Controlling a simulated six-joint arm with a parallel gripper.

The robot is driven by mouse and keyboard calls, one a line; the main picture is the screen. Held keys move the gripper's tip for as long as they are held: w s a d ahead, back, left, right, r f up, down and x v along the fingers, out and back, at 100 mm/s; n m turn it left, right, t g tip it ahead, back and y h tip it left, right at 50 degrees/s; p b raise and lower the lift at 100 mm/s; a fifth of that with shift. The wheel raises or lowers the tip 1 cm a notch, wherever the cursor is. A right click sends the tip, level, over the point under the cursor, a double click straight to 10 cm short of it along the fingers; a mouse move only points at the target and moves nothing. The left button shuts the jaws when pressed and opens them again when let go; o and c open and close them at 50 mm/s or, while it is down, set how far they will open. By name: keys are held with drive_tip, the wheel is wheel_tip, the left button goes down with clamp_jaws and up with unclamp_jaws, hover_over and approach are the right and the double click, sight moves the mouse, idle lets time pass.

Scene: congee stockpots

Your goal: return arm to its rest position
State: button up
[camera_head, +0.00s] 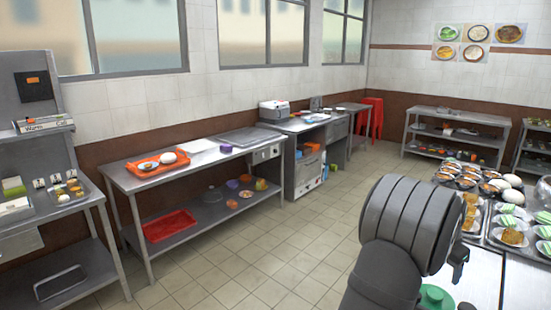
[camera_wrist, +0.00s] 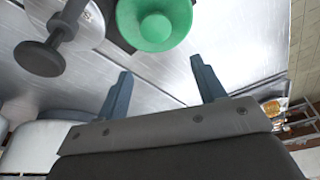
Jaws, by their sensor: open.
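My gripper (camera_wrist: 163,84) shows in the wrist view with its two dark blue-grey fingers spread wide. Nothing is between them except a view of the shiny metal surface (camera_wrist: 150,78) beyond. In the head view my dark grey arm fills the lower right, and a small dark part of my gripper (camera_head: 459,262) shows at its right side. A round green object (camera_wrist: 157,22) lies beyond the fingers in the wrist view, apart from them. A green object (camera_head: 435,297) also shows beside my arm in the head view.
A silver round lid or pot with a dark knob (camera_wrist: 40,58) is at the wrist view's upper left. Trays of small dishes (camera_head: 512,232) stand right of my arm. A steel table with an orange tray (camera_head: 148,170) stands left across open tiled floor (camera_head: 270,265).

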drive_tip(key=w+a+f+m+g, duration=0.2)
drive_tip(key=w+a+f+m, duration=0.45)
drive_tip(key=w+a, duration=0.45)
drive_tip(key=shift+n, duration=0.25)
drive_tip(key=f, duration=0.3)
drive_tip(key=s+f, duration=0.1)
drive_tip(key=f, duration=0.2)
drive_tip(key=a+f, duration=0.1)
drive_tip(key=f, duration=0.3)
drive_tip(key=shift+s+f, duration=0.1)
drive_tip(key=shift+s, duration=0.2)
drive_tip(key=v, duration=0.3)
drive_tip(key=shift+d, duration=0.15)
drive_tip(key=shift+r, duration=0.7)
drive_tip(key=shift+o, duration=0.5)
